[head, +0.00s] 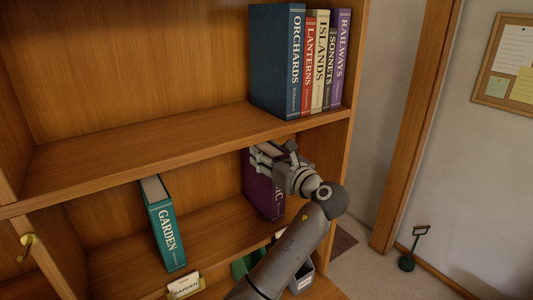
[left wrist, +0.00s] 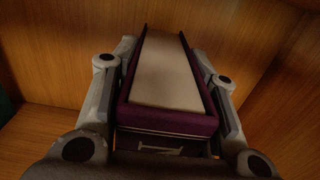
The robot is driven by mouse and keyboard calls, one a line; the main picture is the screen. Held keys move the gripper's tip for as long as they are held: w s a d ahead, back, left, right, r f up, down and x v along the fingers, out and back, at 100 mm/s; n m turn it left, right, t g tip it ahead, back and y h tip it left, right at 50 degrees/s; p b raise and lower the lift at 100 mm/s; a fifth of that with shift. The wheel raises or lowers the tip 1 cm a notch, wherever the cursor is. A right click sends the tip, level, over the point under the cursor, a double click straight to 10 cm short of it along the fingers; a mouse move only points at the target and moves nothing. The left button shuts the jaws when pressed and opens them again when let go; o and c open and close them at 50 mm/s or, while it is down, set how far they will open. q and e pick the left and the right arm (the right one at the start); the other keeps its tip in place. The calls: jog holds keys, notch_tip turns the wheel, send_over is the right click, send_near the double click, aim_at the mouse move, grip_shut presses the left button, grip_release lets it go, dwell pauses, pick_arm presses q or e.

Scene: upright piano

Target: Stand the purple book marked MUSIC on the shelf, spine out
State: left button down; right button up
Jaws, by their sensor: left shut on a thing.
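The purple book (head: 264,195) is upright in the lower shelf bay, right of the teal book, its spine facing out with the end of its title showing. My left gripper (head: 268,154) is shut on it near its top, one finger on each side. In the left wrist view the purple book (left wrist: 170,122) shows its cream page edges between the fingers (left wrist: 170,50), with part of a spine letter below. The gripper hides part of the book. I cannot tell whether its bottom touches the lower shelf (head: 112,258). My right gripper is not in view.
A teal GARDEN book (head: 166,230) leans on the lower shelf, a small label card (head: 185,287) before it. The upper shelf board (head: 150,138) is close above my gripper and carries several books, including blue ORCHARDS (head: 275,60). Free room lies between the teal and purple books.

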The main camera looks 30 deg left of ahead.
pick_arm(q)
jog(key=shift+f, duration=0.55)
jog(key=c, duration=0.8)
grip_release()
jog(key=shift+s, duration=0.1)
jog(key=shift+o, duration=0.2)
jog(key=v, duration=1.2)
jog(key=shift+f, duration=0.1)
